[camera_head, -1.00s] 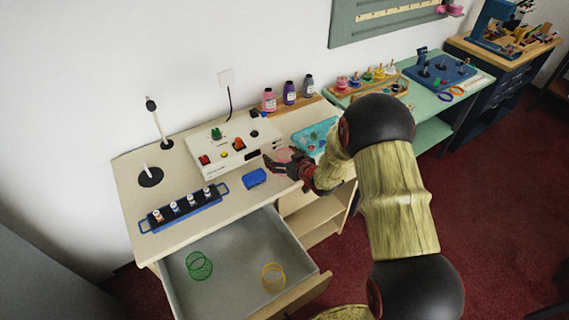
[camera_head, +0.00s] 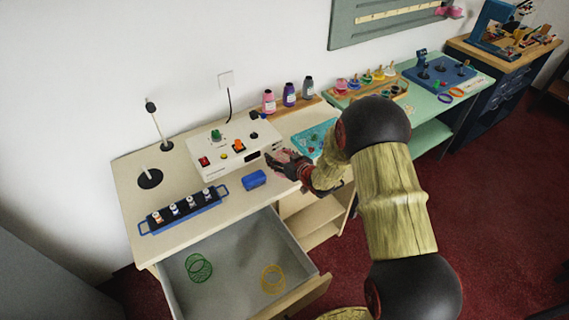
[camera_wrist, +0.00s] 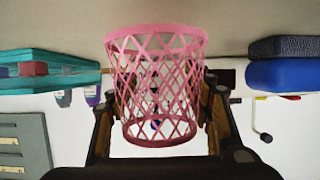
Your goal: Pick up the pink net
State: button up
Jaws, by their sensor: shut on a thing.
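The pink net (camera_wrist: 158,36) is an openwork mesh cylinder with a solid ring at each end. In the wrist view it stands between the two fingers of my gripper (camera_wrist: 160,110), which is shut on it with a finger against each side. In the head view my gripper (camera_head: 281,161) is at the counter's front edge, right of the blue block (camera_head: 254,179). There the net is small and mostly hidden by the dark fingers. I cannot tell whether it still touches the counter.
The white control box (camera_head: 232,148) stands just behind my gripper, and a teal tray (camera_head: 313,137) lies to its right. The open drawer (camera_head: 235,262) below holds a green net (camera_head: 199,267) and a yellow net (camera_head: 272,279). A blue rack (camera_head: 183,208) stands at left.

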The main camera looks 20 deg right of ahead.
jog(key=shift+c, duration=0.4)
jog(key=shift+r, duration=0.5)
notch_tip(320, 180, up, 2)
jog(key=shift+r+p, duration=0.25)
jog(key=shift+p, duration=0.4)
jog(key=s+d+r+m+h+p, duration=0.1)
jog(key=s+d+r+p, duration=0.35)
jog(key=s+r, duration=0.7)
jog(key=s+a+f+m+h, duration=0.1)
jog(key=s+f, duration=0.1)
jog(key=f, duration=0.3)
jog(key=s+a+f+h+b, duration=0.1)
jog(key=s+f, duration=0.2)
jog(key=f, duration=0.2)
jog(key=s+a+f+m+h, duration=0.1)
jog(key=s+f, duration=0.2)
jog(key=f, duration=0.2)
jog(key=shift+s+a+f+m+t, duration=0.1)
jog(key=shift+s+a+m+t, duration=0.05)
jog(key=shift+m+t, duration=0.2)
